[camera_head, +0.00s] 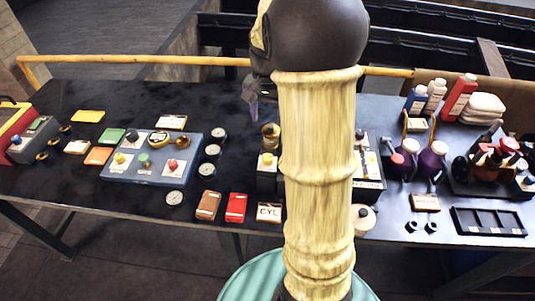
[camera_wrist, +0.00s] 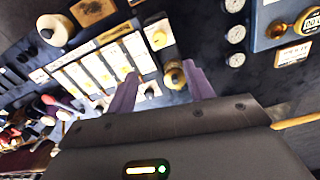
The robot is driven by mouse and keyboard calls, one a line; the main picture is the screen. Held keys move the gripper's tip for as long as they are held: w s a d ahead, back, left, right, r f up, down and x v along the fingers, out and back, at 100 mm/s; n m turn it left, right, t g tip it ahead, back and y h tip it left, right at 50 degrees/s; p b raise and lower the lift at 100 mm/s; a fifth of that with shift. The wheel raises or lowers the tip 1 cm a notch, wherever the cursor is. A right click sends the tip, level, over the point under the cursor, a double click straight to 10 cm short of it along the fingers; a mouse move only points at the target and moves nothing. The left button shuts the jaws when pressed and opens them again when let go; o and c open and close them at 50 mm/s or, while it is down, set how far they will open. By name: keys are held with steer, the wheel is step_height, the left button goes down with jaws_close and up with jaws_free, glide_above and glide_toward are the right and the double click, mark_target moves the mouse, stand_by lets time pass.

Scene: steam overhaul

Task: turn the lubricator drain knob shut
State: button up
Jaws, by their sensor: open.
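My gripper (camera_wrist: 160,74) is open, its two purple fingers spread and nothing between the tips. In the head view the gripper (camera_head: 252,95) hangs above the table, behind and left of a brass cup. The brass cup-like part (camera_head: 270,133) stands at the back of a small dark unit (camera_head: 266,182) with a yellow knob (camera_head: 267,158). In the wrist view the brass part (camera_wrist: 175,76) lies close to the right finger, and the yellow knob (camera_wrist: 159,39) is beyond it. I cannot tell for certain which knob is the lubricator drain or how far it is turned.
A panel of pale strips (camera_wrist: 95,70) stands beside the unit, largely hidden by my arm in the head view. Gauges (camera_head: 212,151) and a blue control panel (camera_head: 150,180) lie left. Purple cans (camera_head: 432,160) stand right. A yellow rail (camera_head: 140,60) runs along the back.

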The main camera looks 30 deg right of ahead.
mark_target(268, 157)
step_height(268, 157, down, 16)
steer(key=shift+p, duration=0.85)
steer(key=c, duration=1)
steer(key=shift+o, duration=0.2)
